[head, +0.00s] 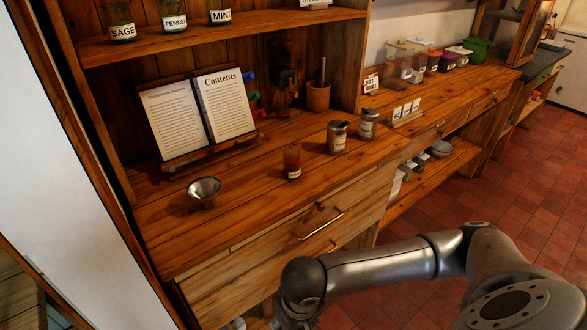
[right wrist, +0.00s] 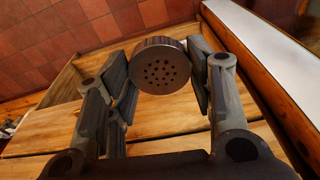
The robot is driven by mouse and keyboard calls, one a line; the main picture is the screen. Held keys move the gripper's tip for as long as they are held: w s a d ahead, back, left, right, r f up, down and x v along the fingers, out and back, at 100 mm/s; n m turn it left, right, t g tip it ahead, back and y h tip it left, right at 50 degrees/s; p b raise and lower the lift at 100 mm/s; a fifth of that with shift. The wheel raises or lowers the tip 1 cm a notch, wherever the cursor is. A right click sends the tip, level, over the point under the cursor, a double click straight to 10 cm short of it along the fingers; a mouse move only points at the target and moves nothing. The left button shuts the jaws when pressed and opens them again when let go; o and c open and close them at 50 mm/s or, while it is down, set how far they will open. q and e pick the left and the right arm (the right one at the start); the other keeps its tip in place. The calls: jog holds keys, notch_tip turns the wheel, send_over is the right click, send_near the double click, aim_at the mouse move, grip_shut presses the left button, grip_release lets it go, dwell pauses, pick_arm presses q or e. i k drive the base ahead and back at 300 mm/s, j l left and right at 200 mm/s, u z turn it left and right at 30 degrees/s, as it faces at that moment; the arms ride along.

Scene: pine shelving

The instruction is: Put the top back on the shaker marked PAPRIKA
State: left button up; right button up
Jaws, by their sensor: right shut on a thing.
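A small glass shaker (head: 292,163) with reddish contents and a white label stands upright without a metal top on the wooden counter; its label is too small to read surely. My right gripper (right wrist: 160,72) is shut on a round metal shaker top (right wrist: 162,66), its face with several small holes turned to the wrist camera. In the head view my right arm reaches in front of the drawers, and its gripper is cut off at the bottom edge. My left gripper is not in view.
Two capped shakers (head: 337,137) (head: 368,124) stand right of the open one. A mortar (head: 318,97) stands at the back. The counter front is clear around the open shaker.

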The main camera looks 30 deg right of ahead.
aim_at(292, 163)
jog(key=l+u, duration=0.1)
jog(key=l, duration=0.3)
jog(key=k+l+u, duration=0.1)
jog(key=l, duration=0.35)
jog(key=l+u, duration=0.1)
jog(key=l, duration=0.3)
jog(key=k+l+u, duration=0.15)
jog(key=l, duration=0.25)
jog(key=k+l+u, duration=0.1)
jog(key=l, duration=0.3)
jog(key=k+l+u, duration=0.1)
jog(key=l, duration=0.25)
jog(key=k+l+u, duration=0.1)
jog(key=l, duration=0.3)
